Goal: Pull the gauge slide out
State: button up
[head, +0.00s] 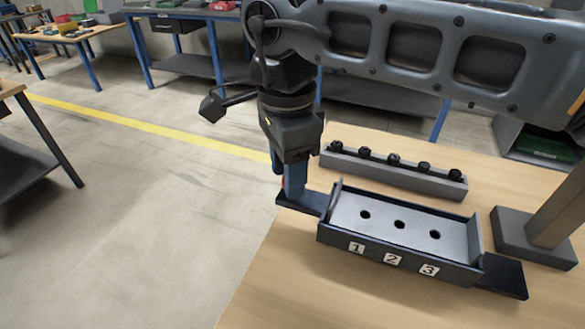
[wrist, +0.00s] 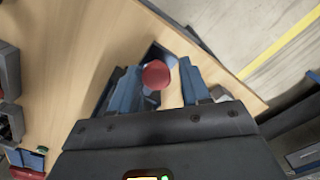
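The gauge fixture (head: 340,236) is a dark tray on the wooden table, marked 1, 2, 3 on its front wall. A grey plate (head: 380,222) with three dark holes lies inside it. A dark blue flat piece (head: 312,202) sticks out at its left end. A red knob (wrist: 156,74) shows in the wrist view; in the head view only a sliver of red shows beside my finger. My gripper (head: 294,182) points down over the left end. Its blue fingers (wrist: 158,66) stand apart on either side of the knob, with a gap on the right.
A grey block (head: 400,180) with several black pegs stands behind the fixture. A post on a dark base (head: 512,238) stands at the right. Another dark flat piece (head: 503,277) sticks out at the fixture's right end. Open floor (head: 140,200) lies left of the table edge.

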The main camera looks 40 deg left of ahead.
jog(key=shift+o, duration=1.3)
jog(key=shift+w+d, duration=0.1)
notch_tip(320, 180, up, 8)
jog(key=shift+f+b, duration=0.1)
jog(key=shift+b, duration=0.3)
